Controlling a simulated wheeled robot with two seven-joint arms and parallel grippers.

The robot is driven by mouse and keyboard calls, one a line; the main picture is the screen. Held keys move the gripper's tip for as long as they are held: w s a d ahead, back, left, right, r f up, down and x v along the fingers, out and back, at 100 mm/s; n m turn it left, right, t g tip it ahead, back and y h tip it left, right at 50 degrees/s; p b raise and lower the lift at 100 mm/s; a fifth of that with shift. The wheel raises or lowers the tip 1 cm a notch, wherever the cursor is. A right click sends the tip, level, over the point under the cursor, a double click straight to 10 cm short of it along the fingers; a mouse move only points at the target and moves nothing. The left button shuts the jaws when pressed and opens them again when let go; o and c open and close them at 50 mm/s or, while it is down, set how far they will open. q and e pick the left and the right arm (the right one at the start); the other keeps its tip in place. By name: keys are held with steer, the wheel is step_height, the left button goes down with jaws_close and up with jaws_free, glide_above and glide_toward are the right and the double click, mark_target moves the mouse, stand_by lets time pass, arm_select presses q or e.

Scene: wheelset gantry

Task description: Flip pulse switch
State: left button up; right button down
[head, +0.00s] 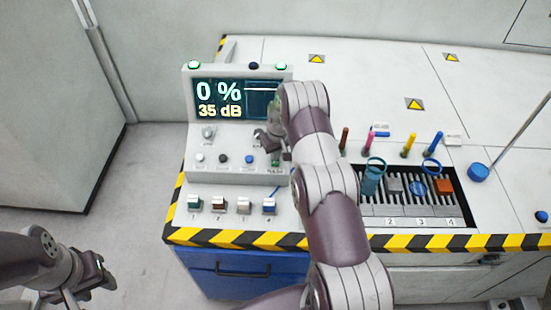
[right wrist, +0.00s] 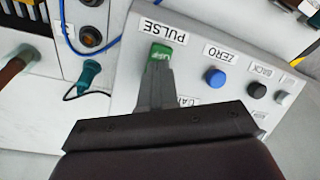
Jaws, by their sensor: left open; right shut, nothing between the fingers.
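The pulse switch (right wrist: 161,54) is a small green rocker beside the PULSE label (right wrist: 161,29) on the grey console panel. In the head view the switch (head: 275,161) shows as a green spot at the console's lower right. My right gripper (right wrist: 157,72) is shut and empty, its fingertips right at the switch's edge. I cannot tell if they touch it. In the head view my right arm hides part of the console, and the right gripper (head: 272,140) is over its right side. My left gripper (head: 100,272) is open and empty, low at the left, away from the bench.
The console screen (head: 237,98) reads 0 % and 35 dB. A blue ZERO button (right wrist: 215,77) and a black BACK button (right wrist: 257,90) sit beside the switch. A blue cable (right wrist: 92,47) runs nearby. A slotted rack (head: 408,205) stands right of my arm. The bench's back is clear.

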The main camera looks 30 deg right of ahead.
steer(key=shift+f+b, duration=0.4)
steer(key=shift+f, duration=0.05)
steer(key=shift+s+f, duration=0.1)
steer(key=shift+r+p, duration=1.75)
steer(key=shift+r, duration=1.75)
